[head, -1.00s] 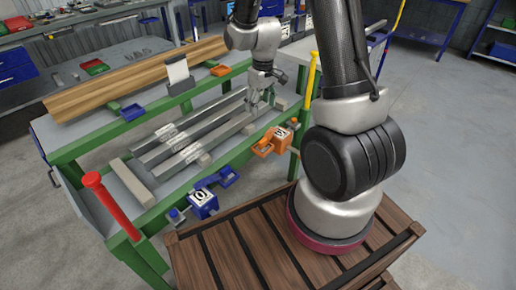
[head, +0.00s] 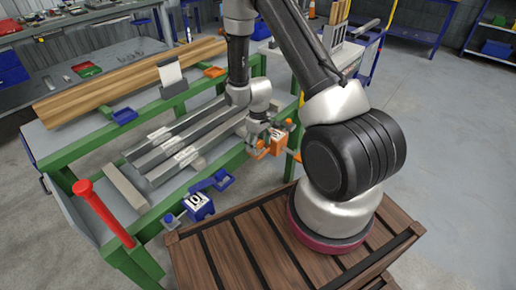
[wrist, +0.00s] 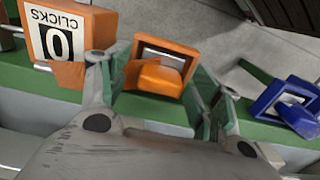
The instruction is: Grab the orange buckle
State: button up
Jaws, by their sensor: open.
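The orange buckle (wrist: 158,76), a square frame with a solid tab, shows in the wrist view on the green table edge. My gripper (wrist: 166,82) is open, with one finger on each side of the buckle in that view. I cannot tell whether either finger touches it. The orange box (wrist: 68,42) with a "0 CLICKS" label is left of the buckle, close to the left finger. In the head view my gripper (head: 262,140) is at the table's front rail, beside the orange box (head: 277,144), and partly hides the buckle area.
A blue buckle (wrist: 290,106) lies right of my gripper in the wrist view. A blue box (head: 198,204) sits on the front rail in the head view. Grey bars (head: 180,150) lie on the table behind. A red post (head: 100,210) stands at the front left corner.

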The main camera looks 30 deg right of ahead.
jog(key=c, duration=1.2)
jog(key=shift+r, duration=0.1)
